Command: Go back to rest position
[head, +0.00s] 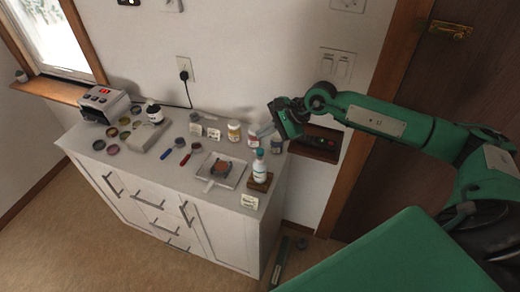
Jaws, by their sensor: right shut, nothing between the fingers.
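My right gripper (266,131) hangs at the end of my green right arm, over the right back part of the white cabinet top. It is shut and empty, close to the bottles at the back right. A white bottle with a teal cap (260,168) stands upright on a small wooden block (260,182) below and in front of the gripper. My left gripper is not in view.
The white cabinet (160,208) carries jars (234,131), a grey box with a red display (104,105), round coloured discs (113,149), screwdrivers (192,152) and a tray (222,167). A wooden door (440,90) stands behind my arm.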

